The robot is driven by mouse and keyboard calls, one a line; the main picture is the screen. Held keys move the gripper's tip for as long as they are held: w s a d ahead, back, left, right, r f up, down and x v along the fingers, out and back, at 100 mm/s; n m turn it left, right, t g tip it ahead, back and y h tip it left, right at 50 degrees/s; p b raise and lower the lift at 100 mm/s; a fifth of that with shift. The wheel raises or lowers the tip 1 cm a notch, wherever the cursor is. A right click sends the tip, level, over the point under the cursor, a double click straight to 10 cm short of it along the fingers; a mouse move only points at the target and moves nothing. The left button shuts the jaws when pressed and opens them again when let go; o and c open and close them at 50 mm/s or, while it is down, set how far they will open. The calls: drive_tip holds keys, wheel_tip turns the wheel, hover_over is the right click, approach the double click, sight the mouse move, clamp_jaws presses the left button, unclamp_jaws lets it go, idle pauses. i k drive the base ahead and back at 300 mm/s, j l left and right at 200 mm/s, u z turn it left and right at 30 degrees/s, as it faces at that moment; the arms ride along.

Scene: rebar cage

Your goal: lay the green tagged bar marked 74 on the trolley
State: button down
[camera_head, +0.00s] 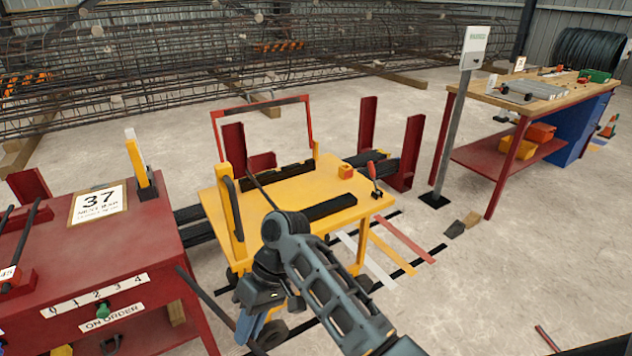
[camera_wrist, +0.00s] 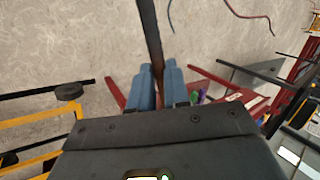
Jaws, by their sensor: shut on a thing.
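My gripper (camera_head: 250,328) is low in front of the yellow trolley (camera_head: 285,190) and beside the red stand. In the wrist view its blue fingers (camera_wrist: 157,85) are shut on a dark brown bar (camera_wrist: 150,35), which runs between them to the top edge. In the head view a thin dark bar (camera_head: 205,294) slants from the stand's side down to the gripper. No tag or number shows on it, so I cannot tell whether it is marked 74. The trolley top carries dark strips, a small orange block (camera_head: 345,171) and a red-handled tool (camera_head: 373,172).
The red stand (camera_head: 120,250) at left bears a "37 next bar" sign (camera_head: 98,204) and an "on order" scale. Red posts (camera_head: 410,152) stand behind the trolley. A signpost (camera_head: 455,130) and workbench (camera_head: 530,92) are at right. Floor right of the trolley is mostly clear.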

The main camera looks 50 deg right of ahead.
sight(319, 180)
drive_tip(key=k+l, duration=0.1)
drive_tip(key=l, duration=0.7)
drive_tip(key=i+l+u, duration=0.1)
drive_tip(key=l, duration=0.5)
drive_tip(key=i+l+u, duration=0.1)
drive_tip(key=i+l, duration=0.2)
drive_tip(key=l, duration=0.35)
drive_tip(key=i+l+u, duration=0.1)
drive_tip(key=l, duration=0.5)
drive_tip(key=i+l+u, duration=0.1)
drive_tip(key=l, duration=0.55)
drive_tip(key=i+l+u, duration=0.1)
drive_tip(key=l, duration=0.6)
drive_tip(key=i+l+u, duration=0.1)
drive_tip(key=l, duration=0.55)
drive_tip(key=i, duration=0.05)
